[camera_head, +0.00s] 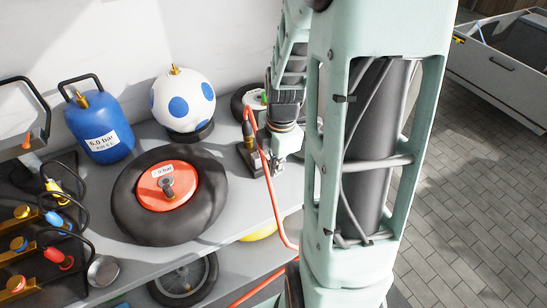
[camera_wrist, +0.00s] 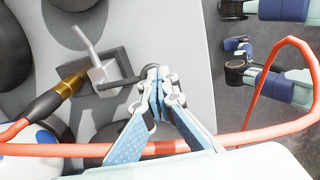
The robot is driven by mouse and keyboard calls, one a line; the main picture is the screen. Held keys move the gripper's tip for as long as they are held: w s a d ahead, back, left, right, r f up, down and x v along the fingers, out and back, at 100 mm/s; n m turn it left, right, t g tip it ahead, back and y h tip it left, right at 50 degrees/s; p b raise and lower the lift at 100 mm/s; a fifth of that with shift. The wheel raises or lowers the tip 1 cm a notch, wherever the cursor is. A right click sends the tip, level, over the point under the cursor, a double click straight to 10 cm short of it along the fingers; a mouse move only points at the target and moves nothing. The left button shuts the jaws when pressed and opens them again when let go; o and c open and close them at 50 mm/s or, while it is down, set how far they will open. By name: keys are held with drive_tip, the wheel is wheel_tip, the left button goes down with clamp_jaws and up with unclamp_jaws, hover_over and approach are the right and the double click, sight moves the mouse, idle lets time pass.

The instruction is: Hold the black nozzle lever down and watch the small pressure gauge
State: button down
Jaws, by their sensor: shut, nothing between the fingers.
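The nozzle is a light grey block (camera_wrist: 103,74) with a thin grey spout, a brass collar and a black grip, lying in a dark holder on the bench. Its black lever (camera_wrist: 128,82) sticks out to the right toward my fingertips. My gripper (camera_wrist: 155,72) is shut and empty, its tips at the lever's outer end; I cannot tell whether they press it. In the head view my gripper (camera_head: 277,168) is low at the bench edge beside the dark holder (camera_head: 249,158). I cannot make out a small pressure gauge or its reading in either view.
An orange hose (camera_head: 282,222) loops past the bench edge and crosses below my fingers in the wrist view (camera_wrist: 240,139). A large tyre with a red hub (camera_head: 125,205), a spotted ball (camera_head: 182,92) and a blue tank (camera_head: 98,128) stand left of my gripper.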

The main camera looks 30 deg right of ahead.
drive_tip(key=shift+r, duration=0.1)
drive_tip(key=shift+r+p, duration=0.6)
drive_tip(key=shift+r, duration=0.1)
drive_tip(key=shift+w+a+r+p, duration=0.1)
drive_tip(key=shift+r+p, duration=0.6)
drive_tip(key=shift+r, duration=0.15)
wheel_tip(320, 180, up, 12)
drive_tip(key=p, duration=0.1)
drive_tip(key=shift+s+r, duration=0.15)
drive_tip(key=shift+s, duration=0.2)
idle(1.0)
